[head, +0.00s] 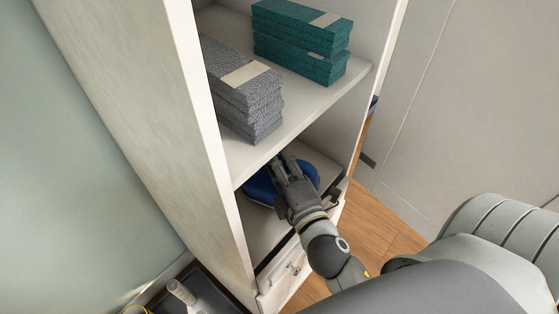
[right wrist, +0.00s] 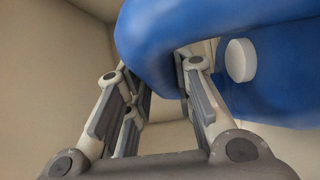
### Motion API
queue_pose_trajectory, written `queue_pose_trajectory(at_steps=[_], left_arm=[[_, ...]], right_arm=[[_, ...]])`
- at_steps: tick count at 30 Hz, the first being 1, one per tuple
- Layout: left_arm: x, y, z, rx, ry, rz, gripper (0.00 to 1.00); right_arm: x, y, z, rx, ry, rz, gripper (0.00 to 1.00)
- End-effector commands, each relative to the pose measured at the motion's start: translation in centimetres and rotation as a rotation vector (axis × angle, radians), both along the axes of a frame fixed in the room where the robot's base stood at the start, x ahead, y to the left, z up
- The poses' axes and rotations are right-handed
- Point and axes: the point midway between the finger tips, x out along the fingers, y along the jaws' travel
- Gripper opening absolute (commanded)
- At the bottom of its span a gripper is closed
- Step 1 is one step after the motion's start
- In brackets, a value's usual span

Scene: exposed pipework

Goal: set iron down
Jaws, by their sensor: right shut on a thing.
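The blue iron (head: 258,188) is inside the open cabinet, over the lower shelf, partly covered by my right gripper. My right gripper (head: 283,168) reaches into this compartment and is shut on the iron. In the right wrist view, the iron's blue handle (right wrist: 150,40) passes between the fingers (right wrist: 160,85), and one finger goes through the handle opening. A round white knob (right wrist: 240,60) shows on the iron's blue body. I cannot tell whether the iron touches the shelf (head: 262,228). My left gripper is not in view.
The upper shelf (head: 310,95) holds grey folded towels (head: 240,95) and teal folded towels (head: 300,40). The cabinet's left side panel (head: 165,120) and right edge (head: 378,90) bound the opening. A drawer (head: 290,275) is below. Wooden floor (head: 375,225) shows at right.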

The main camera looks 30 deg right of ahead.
Motion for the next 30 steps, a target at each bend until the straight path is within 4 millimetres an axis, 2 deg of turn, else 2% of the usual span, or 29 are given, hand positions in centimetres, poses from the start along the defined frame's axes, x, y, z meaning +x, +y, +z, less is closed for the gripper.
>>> queue_pose_trajectory(at_steps=[16,17,21,22,30], left_arm=[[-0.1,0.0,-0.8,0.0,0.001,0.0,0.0],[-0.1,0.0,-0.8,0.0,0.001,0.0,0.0],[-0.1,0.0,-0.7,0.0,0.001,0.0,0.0],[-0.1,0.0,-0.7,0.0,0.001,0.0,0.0],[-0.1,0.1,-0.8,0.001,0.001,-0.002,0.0]], right_arm=[[0.0,0.0,-0.7,-0.001,-0.008,0.001,0.0],[0.0,0.0,-0.5,-0.001,-0.008,0.002,0.27],[0.0,0.0,-0.6,-0.001,-0.006,0.001,0.45],[0.0,0.0,-0.7,-0.001,-0.006,0.001,0.48],[-0.1,0.0,-1.2,0.001,0.008,-0.002,0.48]])
